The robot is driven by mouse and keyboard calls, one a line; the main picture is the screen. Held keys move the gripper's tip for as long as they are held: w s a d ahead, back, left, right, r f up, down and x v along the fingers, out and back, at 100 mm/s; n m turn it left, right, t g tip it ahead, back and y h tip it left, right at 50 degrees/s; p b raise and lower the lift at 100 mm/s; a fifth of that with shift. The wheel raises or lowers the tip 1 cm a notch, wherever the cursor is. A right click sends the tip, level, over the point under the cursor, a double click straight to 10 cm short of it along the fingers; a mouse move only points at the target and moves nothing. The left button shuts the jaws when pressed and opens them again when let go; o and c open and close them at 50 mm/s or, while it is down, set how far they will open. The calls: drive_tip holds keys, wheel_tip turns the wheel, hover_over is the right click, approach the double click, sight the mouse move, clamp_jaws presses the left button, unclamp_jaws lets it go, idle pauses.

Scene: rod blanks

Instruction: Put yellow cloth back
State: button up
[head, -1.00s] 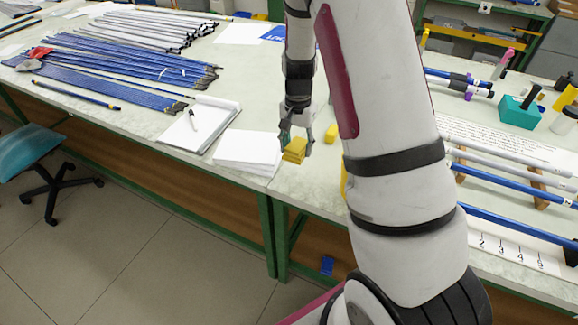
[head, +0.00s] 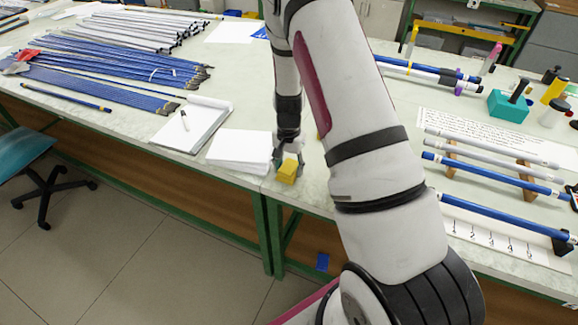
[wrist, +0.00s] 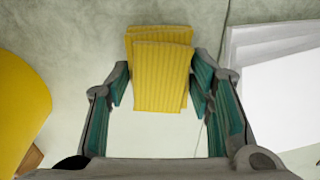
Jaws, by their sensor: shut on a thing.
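The yellow cloth (head: 287,172) is a small folded, ribbed stack near the table's front edge, just right of the white paper stack. In the wrist view the cloth (wrist: 162,78) sits between my two fingers, its layers slightly offset. My gripper (head: 287,160) reaches down from above and is shut on the cloth; it also shows in the wrist view (wrist: 160,85), with teal finger pads on both sides. I cannot tell whether the cloth touches the tabletop.
White paper stack (head: 240,149) lies left of my gripper, with a notebook and pen (head: 192,124) beyond. Blue rods (head: 110,75) cover the left table. A rod rack (head: 490,172) stands right. A rounded yellow object (wrist: 20,100) is close at left in the wrist view.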

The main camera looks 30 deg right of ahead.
drive_tip(key=shift+f, duration=0.1)
drive_tip(key=o, duration=1.1)
